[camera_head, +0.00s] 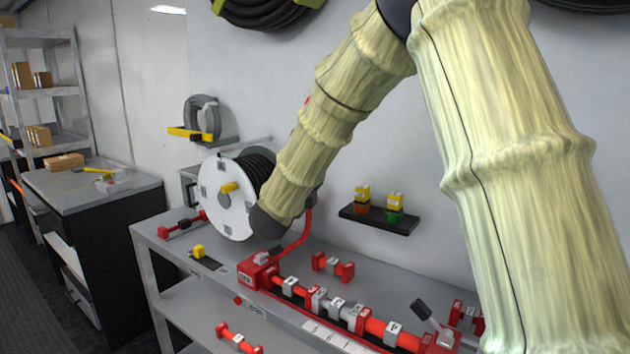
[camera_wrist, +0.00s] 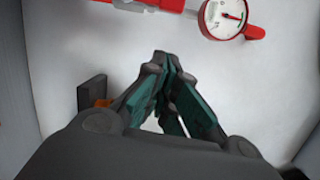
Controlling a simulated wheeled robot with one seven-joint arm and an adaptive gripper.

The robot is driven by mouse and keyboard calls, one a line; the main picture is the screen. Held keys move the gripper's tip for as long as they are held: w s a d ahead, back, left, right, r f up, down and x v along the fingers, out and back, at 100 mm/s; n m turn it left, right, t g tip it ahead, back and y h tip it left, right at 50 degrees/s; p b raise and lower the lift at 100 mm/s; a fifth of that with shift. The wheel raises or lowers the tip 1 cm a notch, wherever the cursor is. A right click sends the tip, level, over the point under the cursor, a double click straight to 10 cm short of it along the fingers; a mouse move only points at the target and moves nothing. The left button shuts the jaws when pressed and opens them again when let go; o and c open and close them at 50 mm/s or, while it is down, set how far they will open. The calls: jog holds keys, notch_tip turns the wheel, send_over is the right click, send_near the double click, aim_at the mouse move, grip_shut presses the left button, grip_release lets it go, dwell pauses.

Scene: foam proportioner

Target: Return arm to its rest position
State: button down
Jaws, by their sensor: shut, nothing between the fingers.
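My gripper (camera_wrist: 165,65) is shut in the wrist view, its green-lined fingers meeting at the tips with nothing between them. It points over a pale surface, clear of the round dial gauge (camera_wrist: 226,17) and red fitting at the top of that view. In the head view my arm, in a pale yellow ribbed cover, reaches from the upper right down toward the hose reel (camera_head: 222,200). Its dark lower joint hangs just right of the reel's white disc. The gripper itself is hidden in the head view.
A grey bench (camera_head: 168,250) carries a red-and-grey pipe assembly (camera_head: 337,308) and several loose red fittings. A small black wall shelf (camera_head: 378,220) holds two yellow-topped items. A cabinet (camera_head: 95,185) stands left, with open floor before it.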

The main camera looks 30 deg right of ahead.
jog(key=shift+v, duration=1.8)
